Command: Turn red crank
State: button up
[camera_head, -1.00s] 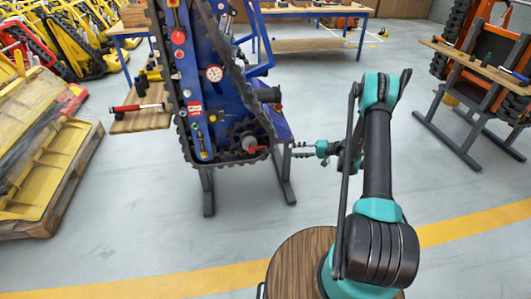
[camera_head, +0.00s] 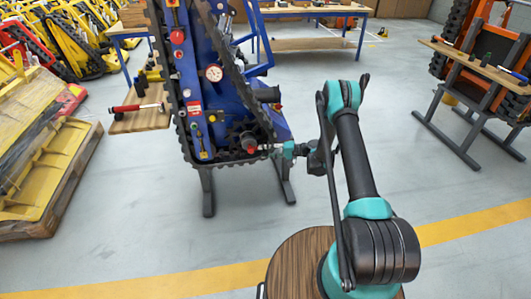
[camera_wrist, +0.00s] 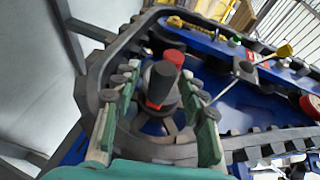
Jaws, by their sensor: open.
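The red crank (camera_head: 251,150) sits low on the front of the upright blue tracked carrier (camera_head: 219,95), by the dark wheel inside the track. In the wrist view, a dark knob with a red face (camera_wrist: 158,90) and a red part (camera_wrist: 174,57) behind it show over a grey hub. My gripper (camera_head: 268,149) is at the crank from the right. In the wrist view, my open gripper (camera_wrist: 160,82) has one finger on each side of the knob. I cannot tell whether either finger touches it. The near hub is partly hidden.
The black track (camera_head: 235,163) curves closely around the crank and my fingers. A yellow-tipped lever (camera_wrist: 283,51) is farther along the blue panel. A small wooden shelf (camera_head: 140,121) with a red tool is at left.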

jog(key=shift+c, duration=0.3)
grip_shut()
jog(key=shift+r, duration=0.15)
